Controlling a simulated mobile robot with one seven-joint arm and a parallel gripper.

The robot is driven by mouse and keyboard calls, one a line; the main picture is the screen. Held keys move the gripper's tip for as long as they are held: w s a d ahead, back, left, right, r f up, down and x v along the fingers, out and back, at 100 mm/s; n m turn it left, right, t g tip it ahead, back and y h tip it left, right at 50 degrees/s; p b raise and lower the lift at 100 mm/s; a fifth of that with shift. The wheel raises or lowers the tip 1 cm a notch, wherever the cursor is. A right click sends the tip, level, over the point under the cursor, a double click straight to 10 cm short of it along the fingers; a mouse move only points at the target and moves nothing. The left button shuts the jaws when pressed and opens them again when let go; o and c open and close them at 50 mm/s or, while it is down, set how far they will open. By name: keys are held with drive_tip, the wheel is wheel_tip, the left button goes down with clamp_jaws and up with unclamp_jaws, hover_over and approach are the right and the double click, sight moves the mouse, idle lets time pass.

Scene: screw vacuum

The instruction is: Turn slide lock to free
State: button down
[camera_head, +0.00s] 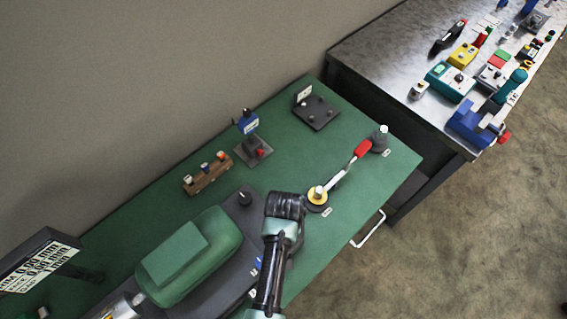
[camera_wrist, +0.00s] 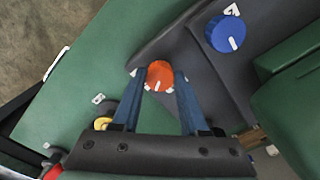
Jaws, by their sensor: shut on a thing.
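My gripper (camera_wrist: 160,77) has its two blue fingers on either side of a round orange knob (camera_wrist: 159,73) in the wrist view, shut on it. The knob has white marks near its lower edge and sits on the dark grey end of a machine base. No readable name shows, so I cannot tell from lettering that it is the slide lock, or what its setting is. A blue knob (camera_wrist: 226,34) with a white pointer line is on the same base, to the right. In the head view my arm covers the orange knob and the fingertips.
The green machine body (camera_head: 190,252) stands beside my arm on the green bench (camera_head: 335,155). A red-handled lever tool (camera_head: 362,149) and a yellow ring (camera_head: 318,195) are close to the wrist. A wooden block with knobs (camera_head: 208,175) is farther back. A metal table (camera_head: 375,62) holds several coloured devices.

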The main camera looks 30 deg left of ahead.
drive_tip(key=n+p, duration=0.2)
drive_tip(key=n, duration=0.4)
drive_tip(key=shift+w+r+n, duration=0.1)
drive_tip(key=shift+r+n, duration=0.05)
drive_tip(key=shift+n, duration=0.15)
drive_tip(key=n+p, duration=0.1)
drive_tip(key=n, duration=0.4)
drive_tip(key=shift+n, duration=0.3)
drive_tip(key=shift+c, duration=2.2)
unclamp_jaws()
wheel_tip(320, 180, up, 13)
drive_tip(key=shift+b, duration=0.35)
